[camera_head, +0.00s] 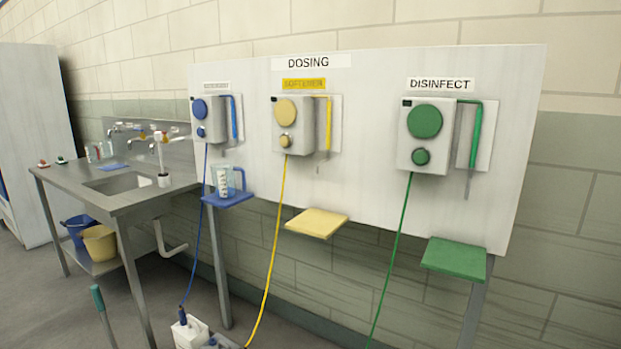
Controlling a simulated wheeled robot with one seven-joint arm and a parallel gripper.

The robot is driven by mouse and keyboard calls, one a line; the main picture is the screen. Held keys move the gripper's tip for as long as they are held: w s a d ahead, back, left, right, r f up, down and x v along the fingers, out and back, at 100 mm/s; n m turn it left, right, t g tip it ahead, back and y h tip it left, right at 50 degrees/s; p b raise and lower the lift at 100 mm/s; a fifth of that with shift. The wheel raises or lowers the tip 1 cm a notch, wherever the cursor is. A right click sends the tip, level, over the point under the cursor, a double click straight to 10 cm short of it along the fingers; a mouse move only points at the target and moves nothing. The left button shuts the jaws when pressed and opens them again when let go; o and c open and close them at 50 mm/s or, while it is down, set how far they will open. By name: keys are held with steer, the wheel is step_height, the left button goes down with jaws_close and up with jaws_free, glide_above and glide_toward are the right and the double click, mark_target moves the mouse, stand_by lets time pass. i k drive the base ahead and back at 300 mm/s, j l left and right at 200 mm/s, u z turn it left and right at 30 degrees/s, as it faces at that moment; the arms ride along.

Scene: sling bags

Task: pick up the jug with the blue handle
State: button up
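The jug with the blue handle (223,181) is clear with white markings on its side. It stands upright on the small blue shelf (229,200) at the left end of the dosing board. Its blue handle (240,181) is on its right side. My gripper is not in view.
A yellow shelf (316,223) and a green shelf (453,259) stick out to the right, both empty. A steel sink table (128,199) stands left of the jug. Blue, yellow and green hoses hang below the dispensers. A white container (189,332) sits on the floor below.

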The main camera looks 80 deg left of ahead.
mark_target(224, 177)
steer(key=u, duration=2.9)
steer(key=z, duration=2.65)
steer(key=u, duration=2.6)
steer(key=i+j, duration=0.15)
